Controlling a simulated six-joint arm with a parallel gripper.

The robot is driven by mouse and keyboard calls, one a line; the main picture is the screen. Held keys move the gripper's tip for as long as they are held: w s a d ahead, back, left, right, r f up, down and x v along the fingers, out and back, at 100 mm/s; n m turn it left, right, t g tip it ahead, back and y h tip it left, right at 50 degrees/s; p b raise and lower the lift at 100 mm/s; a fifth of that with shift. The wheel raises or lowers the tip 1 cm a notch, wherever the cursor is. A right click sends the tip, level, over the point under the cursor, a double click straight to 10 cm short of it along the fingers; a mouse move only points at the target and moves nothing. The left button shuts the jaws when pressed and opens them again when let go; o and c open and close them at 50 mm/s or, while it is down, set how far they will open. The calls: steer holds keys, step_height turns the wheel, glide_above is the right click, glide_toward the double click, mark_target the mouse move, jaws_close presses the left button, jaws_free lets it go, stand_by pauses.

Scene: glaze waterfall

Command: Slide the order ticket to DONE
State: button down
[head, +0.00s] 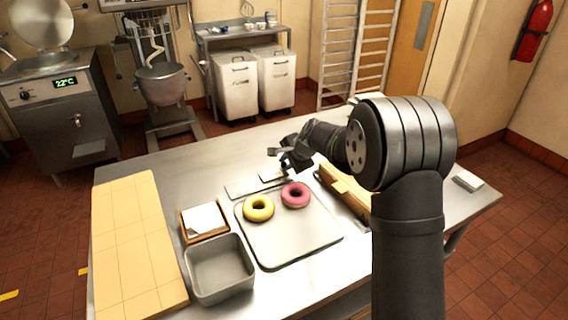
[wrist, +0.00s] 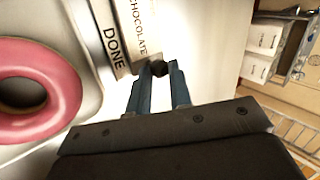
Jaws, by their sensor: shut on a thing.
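The order ticket (wrist: 138,28), a pale strip reading CHOCOLATE, lies alongside the printed word DONE (wrist: 114,47) on a grey metal rail in the wrist view. My gripper (wrist: 159,70) is shut on the ticket's dark round knob (wrist: 159,68), at the ticket's end. In the head view my gripper (head: 284,165) is at the right end of the rail (head: 243,188), where the ticket (head: 271,177) shows as a small pale piece. The lettering is too small to read there.
A tray (head: 290,246) in front of the rail holds a yellow donut (head: 258,208) and a pink donut (head: 296,195). A wooden box (head: 342,190) stands close right of the gripper. A napkin holder (head: 204,221), a metal bin (head: 219,268) and a wooden board (head: 135,245) are left.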

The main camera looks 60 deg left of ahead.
steer(key=c, duration=1.6)
jaws_free()
steer(key=shift+w, duration=0.3)
steer(key=shift+s+r, duration=0.1)
steer(key=shift+r, duration=0.05)
steer(key=v, duration=1.7)
steer(key=shift+d+r, duration=0.1)
steer(key=x, duration=1.7)
steer(key=shift+f, duration=0.25)
steer(key=shift+r, duration=0.1)
